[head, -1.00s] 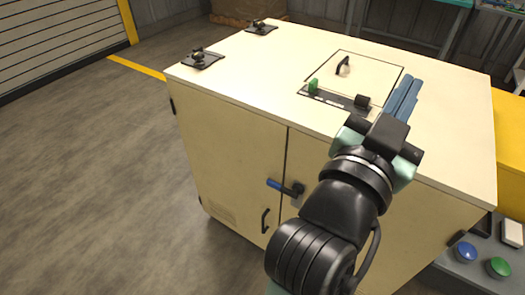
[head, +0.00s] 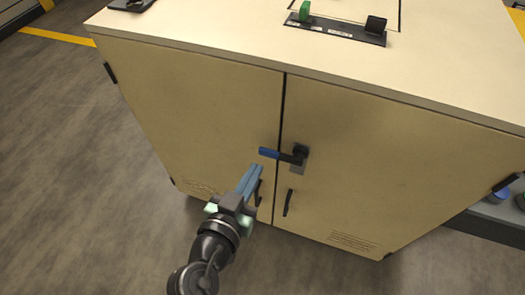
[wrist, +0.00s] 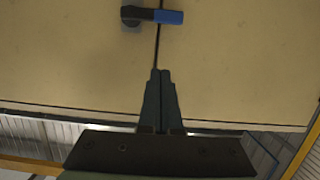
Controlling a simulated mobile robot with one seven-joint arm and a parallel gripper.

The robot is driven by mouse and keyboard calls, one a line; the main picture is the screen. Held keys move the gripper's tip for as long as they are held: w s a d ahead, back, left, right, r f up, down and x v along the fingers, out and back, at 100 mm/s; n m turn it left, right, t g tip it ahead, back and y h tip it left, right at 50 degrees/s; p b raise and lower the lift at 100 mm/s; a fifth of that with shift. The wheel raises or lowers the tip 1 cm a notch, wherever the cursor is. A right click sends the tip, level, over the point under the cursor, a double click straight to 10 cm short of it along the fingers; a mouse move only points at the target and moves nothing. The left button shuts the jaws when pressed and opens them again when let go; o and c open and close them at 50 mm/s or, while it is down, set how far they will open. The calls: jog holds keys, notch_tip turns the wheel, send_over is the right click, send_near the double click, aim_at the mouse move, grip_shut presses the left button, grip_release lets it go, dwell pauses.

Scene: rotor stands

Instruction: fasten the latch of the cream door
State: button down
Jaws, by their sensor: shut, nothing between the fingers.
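The cream cabinet has two front doors, a left door (head: 200,100) and a right door (head: 375,150), both flush at the central seam. The latch handle (head: 283,155) has a black arm and a blue grip. It pivots on the right door and lies roughly level, its blue end reaching left across the seam. It also shows in the wrist view (wrist: 165,16), at the top. My gripper (head: 255,172) is shut and empty, its blue fingers just below and left of the handle, apart from it in the wrist view. In the wrist view my fingers (wrist: 161,75) point along the seam.
Black pull handles (head: 288,203) sit low on the doors beside the seam; the left one is partly behind my gripper. The cabinet top holds a black panel (head: 335,29) with a green and a black switch. Open floor (head: 80,150) lies to the left.

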send_over(269, 151)
jog(key=s, duration=0.3)
notch_tip(269, 151, down, 2)
jog(key=f, duration=0.1)
jog(key=f+b, duration=0.1)
jog(key=shift+w+f, duration=0.2)
jog(key=shift+f, duration=0.15)
jog(key=shift+f+b, duration=0.3)
jog(key=shift+f, duration=0.55)
